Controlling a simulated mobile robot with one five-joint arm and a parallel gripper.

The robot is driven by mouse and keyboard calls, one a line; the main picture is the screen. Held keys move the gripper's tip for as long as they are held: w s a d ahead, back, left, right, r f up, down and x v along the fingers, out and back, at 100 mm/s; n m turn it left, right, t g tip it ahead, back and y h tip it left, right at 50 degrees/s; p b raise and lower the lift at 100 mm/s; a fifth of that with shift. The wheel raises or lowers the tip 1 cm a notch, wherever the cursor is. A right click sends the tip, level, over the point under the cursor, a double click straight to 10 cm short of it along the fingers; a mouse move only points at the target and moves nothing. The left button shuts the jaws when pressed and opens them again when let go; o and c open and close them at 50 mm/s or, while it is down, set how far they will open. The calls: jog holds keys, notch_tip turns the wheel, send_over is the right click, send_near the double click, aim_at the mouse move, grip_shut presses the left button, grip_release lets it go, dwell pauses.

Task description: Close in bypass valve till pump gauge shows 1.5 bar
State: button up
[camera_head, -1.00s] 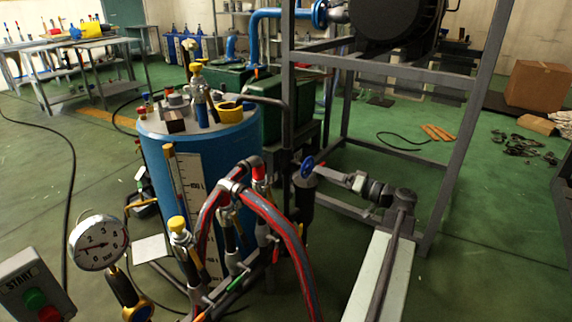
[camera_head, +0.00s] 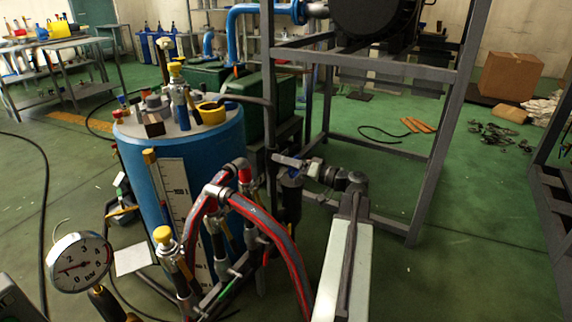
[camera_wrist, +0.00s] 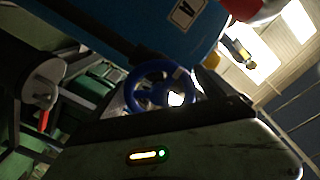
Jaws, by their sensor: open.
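The bypass valve's blue handwheel (camera_wrist: 130,88) stands close ahead of my gripper in the wrist view, with its rim and spokes in plain sight. I cannot tell whether the jaws touch the rim. A round white pressure gauge (camera_head: 80,262) marked in bar stands at the lower left. Its needle points to the left in the low part of the scale, but the exact reading is too small to tell.
A blue tank (camera_head: 150,190) with bottles on its lid stands left of the valve. Red and grey hoses (camera_head: 275,235) arch in front of the valve. A grey steel frame (camera_head: 440,150) stands behind my arm. Green floor (camera_head: 450,270) is open on the right.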

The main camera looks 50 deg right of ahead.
jog(key=c, duration=1.4)
jog(key=shift+m, duration=0.4)
jog(key=o, duration=1.4)
jog(key=v, duration=0.7)
jog(key=shift+s, duration=0.4)
jog(key=shift+d, duration=0.1)
